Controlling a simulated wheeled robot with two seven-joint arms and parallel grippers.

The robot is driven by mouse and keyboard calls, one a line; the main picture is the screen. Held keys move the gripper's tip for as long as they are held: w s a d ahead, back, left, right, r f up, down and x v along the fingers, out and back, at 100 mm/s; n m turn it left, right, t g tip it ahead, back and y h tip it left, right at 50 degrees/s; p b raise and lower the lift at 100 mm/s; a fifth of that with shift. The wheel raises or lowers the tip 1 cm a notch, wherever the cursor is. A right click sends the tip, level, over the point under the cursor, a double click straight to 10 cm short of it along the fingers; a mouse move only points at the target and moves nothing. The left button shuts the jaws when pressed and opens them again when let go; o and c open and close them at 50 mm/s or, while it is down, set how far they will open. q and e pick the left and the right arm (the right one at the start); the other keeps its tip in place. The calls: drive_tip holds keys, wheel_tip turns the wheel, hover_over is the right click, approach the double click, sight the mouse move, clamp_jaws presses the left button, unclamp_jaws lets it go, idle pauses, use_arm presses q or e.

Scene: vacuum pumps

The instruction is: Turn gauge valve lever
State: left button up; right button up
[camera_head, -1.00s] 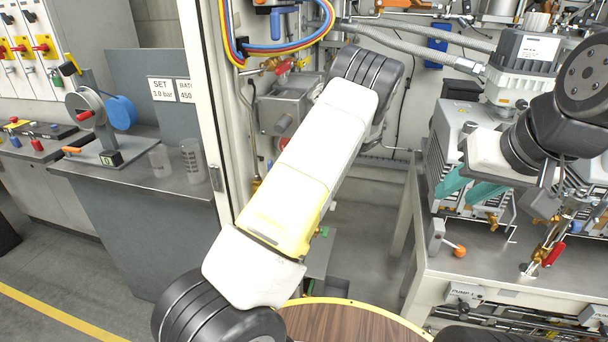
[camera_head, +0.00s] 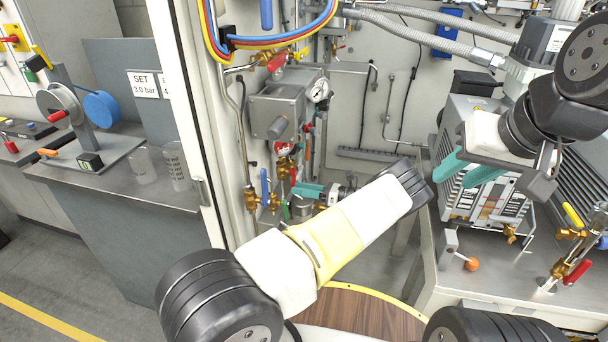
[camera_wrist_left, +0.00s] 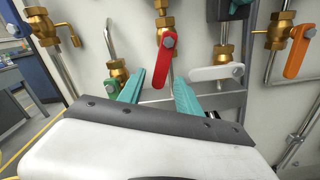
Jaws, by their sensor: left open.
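A red valve lever (camera_wrist_left: 163,52) hangs from a brass valve in the left wrist view. My left gripper (camera_wrist_left: 160,78) is open, with its teal fingers to either side of the lever's lower end; whether they touch it I cannot tell. In the head view this gripper (camera_head: 298,200) reaches left to the brass valves on the panel, partly hidden by my own arm. A white lever (camera_wrist_left: 217,72) is just to the right of the red one. Which lever is the gauge valve's is not clear. My right gripper (camera_head: 450,178) is open and empty before a pump.
An orange lever (camera_wrist_left: 299,52) and a green handle (camera_wrist_left: 112,88) flank the wrist view. A pressure gauge (camera_head: 318,90) sits on the panel above the valves. A pump bench (camera_head: 440,280) stands at the right; a cabinet post (camera_head: 183,120) stands at the left.

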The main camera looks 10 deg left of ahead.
use_arm(q)
drive_tip(key=shift+a, duration=1.6)
clamp_jaws()
